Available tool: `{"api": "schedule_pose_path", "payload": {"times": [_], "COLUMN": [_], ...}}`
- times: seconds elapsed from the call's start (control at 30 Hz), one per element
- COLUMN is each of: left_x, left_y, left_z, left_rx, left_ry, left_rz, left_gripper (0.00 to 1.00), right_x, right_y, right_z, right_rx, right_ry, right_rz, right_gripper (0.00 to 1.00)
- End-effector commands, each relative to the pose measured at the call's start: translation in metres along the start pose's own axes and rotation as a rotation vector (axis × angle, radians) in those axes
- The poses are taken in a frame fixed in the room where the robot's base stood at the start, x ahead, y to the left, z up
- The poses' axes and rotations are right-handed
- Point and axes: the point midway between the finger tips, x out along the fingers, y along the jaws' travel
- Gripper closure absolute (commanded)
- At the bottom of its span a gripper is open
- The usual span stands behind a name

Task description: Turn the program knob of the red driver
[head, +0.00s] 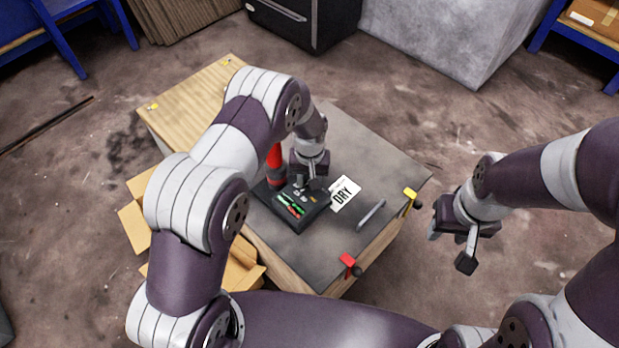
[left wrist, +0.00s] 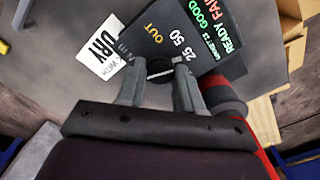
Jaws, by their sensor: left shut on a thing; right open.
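A black control panel (head: 300,222) with green display strips lies on the table. In the left wrist view the panel (left wrist: 155,25) shows "OUT", "25 50", "READY", "GOOD" and "FAIL". My left gripper (head: 311,185) reaches down over the panel's far right part. In the left wrist view its fingers (left wrist: 158,75) are closed on the sides of a dark round knob (left wrist: 160,66); the knob's pointer is hard to make out. A red driver (head: 275,154) stands beside the panel, partly hidden by my left arm. My right gripper (head: 450,248) is open and empty, off the table's right side.
A white "DRY" card (head: 345,192) lies right of the panel on the grey tabletop (head: 365,150). A grey rod (head: 371,213), a yellow piece (head: 410,198) and a red piece (head: 348,261) are near the edges. Cardboard boxes (head: 240,278) stand at the left.

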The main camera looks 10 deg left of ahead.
Motion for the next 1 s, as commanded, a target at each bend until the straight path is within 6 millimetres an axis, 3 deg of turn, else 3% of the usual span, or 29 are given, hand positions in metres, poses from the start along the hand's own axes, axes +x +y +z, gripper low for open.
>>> {"api": "schedule_pose_path", "payload": {"times": [0.13, 0.17, 0.2, 0.23, 0.57, 1.0], "left_x": [-0.001, -0.001, -0.001, -0.001, -0.006, -0.11], "left_y": [0.0, 0.0, 0.0, 0.0, 0.0, 0.0], "left_z": [-0.001, -0.001, -0.001, -0.001, -0.001, -0.001], "left_rx": [0.001, 0.001, 0.001, 0.001, 0.001, 0.001], "left_ry": [0.004, 0.004, 0.004, 0.003, 0.003, 0.005], "left_rz": [0.001, 0.001, 0.001, 0.001, 0.001, 0.002], "left_gripper": [0.95, 0.58, 0.45, 0.39, 0.39, 0.39], "right_x": [0.0, 0.0, 0.0, 0.0, -0.001, -0.016], "right_y": [0.0, 0.0, 0.0, 0.0, 0.0, 0.0], "right_z": [0.0, 0.0, 0.0, 0.0, 0.0, -0.002], "right_rx": [0.0, 0.0, 0.0, 0.0, 0.0, 0.0], "right_ry": [0.0, 0.0, 0.0, 0.0, 0.0, 0.0], "right_rz": [0.0, 0.0, 0.0, 0.0, 0.0, 0.0], "right_gripper": [0.57, 0.57, 0.57, 0.57, 0.57, 0.57]}}
